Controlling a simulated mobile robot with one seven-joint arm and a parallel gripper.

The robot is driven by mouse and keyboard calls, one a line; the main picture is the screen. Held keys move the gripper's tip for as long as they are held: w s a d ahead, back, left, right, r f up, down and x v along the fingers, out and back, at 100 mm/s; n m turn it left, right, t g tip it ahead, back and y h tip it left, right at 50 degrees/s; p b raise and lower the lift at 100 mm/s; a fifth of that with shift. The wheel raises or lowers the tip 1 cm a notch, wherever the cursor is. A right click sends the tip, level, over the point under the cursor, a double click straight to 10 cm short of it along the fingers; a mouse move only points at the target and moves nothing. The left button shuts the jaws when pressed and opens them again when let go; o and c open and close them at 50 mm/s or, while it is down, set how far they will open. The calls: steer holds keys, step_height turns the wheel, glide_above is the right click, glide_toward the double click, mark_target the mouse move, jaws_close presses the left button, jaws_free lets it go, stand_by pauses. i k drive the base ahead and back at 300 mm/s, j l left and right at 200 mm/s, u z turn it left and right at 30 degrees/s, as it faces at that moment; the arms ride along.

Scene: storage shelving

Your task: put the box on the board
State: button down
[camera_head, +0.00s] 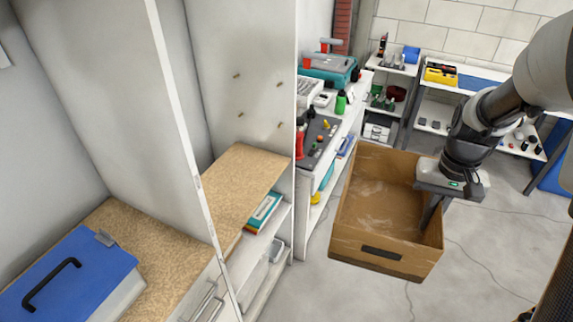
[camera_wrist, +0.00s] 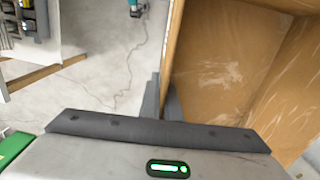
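The box (camera_head: 385,256) is a brown, open-topped box with a dark handle slot in its near wall. It is empty and appears to hang above the floor, slightly tilted. My gripper (camera_head: 432,212) is shut on the box's right wall, with one finger inside and one outside. In the wrist view, the fingers (camera_wrist: 162,98) close around the wall of the box (camera_wrist: 225,60). A bare chipboard board (camera_head: 237,183) lies on the middle shelf, left of the box. Another chipboard surface (camera_head: 165,255) lies in the left compartment.
A blue-lidded case (camera_head: 75,270) stands on the left chipboard. White upright panels (camera_head: 297,110) separate the compartments. A shelf with tools (camera_head: 325,135) stands just behind and left of the box. The upper part of the middle compartment is free. Floor (camera_head: 490,240) is clear at right.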

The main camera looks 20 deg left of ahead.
mark_target(230, 186)
steer(key=i+u, duration=0.45)
steer(key=i+l+u, duration=0.15)
steer(key=u, duration=0.3)
steer(key=i+l+u, duration=0.3)
steer(key=u, duration=0.15)
steer(key=i+l+u, duration=0.25)
steer(key=u, duration=0.2)
steer(key=i+l+u, duration=0.15)
steer(key=l+u, duration=0.35)
